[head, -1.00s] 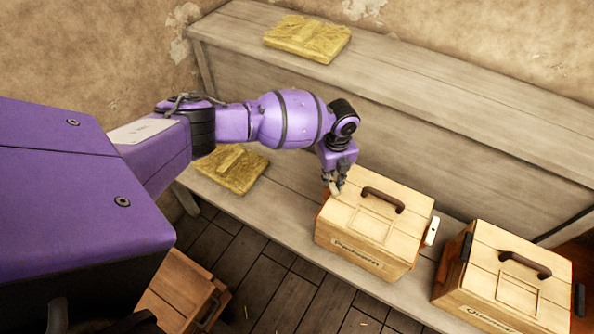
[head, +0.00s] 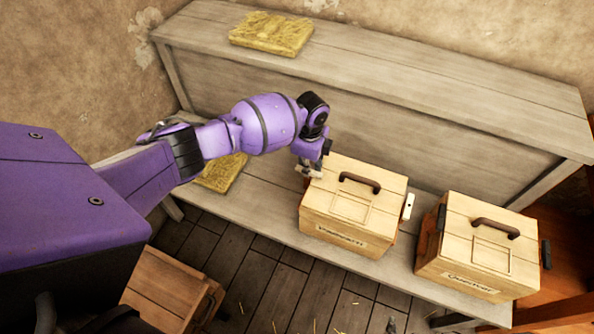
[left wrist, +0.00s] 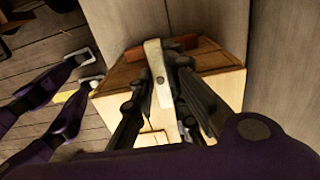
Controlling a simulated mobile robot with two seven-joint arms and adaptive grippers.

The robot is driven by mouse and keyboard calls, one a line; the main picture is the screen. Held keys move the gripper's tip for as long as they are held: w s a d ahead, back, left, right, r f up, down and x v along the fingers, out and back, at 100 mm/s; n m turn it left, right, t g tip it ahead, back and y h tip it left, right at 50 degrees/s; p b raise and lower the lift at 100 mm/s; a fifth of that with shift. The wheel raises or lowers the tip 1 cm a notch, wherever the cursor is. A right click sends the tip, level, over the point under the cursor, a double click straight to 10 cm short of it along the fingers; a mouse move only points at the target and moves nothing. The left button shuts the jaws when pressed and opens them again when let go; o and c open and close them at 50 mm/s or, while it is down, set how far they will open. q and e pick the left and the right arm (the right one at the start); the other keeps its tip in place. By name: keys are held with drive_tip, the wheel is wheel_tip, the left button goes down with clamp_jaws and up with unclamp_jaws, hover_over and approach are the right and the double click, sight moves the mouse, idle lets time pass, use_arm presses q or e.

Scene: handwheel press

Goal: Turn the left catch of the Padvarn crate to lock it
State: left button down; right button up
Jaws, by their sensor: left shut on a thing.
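The Padvarn crate (head: 350,215) is a pale wooden box with a brown top handle (head: 360,182), shut and upright on the low bench. My left gripper (head: 309,171) is at its left side, near the top edge. In the left wrist view the left catch (left wrist: 154,57), a pale bar with a dark pivot dot, lies between the fingers of that gripper (left wrist: 162,98), which is shut on it. The fingers hide part of the catch, and its exact angle on the crate is hard to tell. The crate's right catch (head: 408,206) is a white upright bar. My right gripper does not show.
A second, similar crate (head: 480,245) with dark side catches stands to the right, a narrow gap away. A straw-coloured slab (head: 222,172) lies on the bench (head: 275,215) behind my left arm, another (head: 272,33) on the upper shelf. A wooden box (head: 165,290) is on the floor.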

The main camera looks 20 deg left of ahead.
use_arm(q)
drive_tip(key=shift+w+a+r, duration=0.15)
drive_tip(key=shift+w+r, duration=0.1)
drive_tip(key=shift+r, duration=0.05)
drive_tip(key=c, duration=1.8)
unclamp_jaws()
drive_tip(key=shift+c, duration=0.2)
drive_tip(key=shift+o, duration=0.6)
drive_tip(key=shift+s+f, duration=0.15)
drive_tip(key=shift+s, duration=0.05)
wheel_tip(320, 180, up, 12)
drive_tip(key=shift+n, duration=0.3)
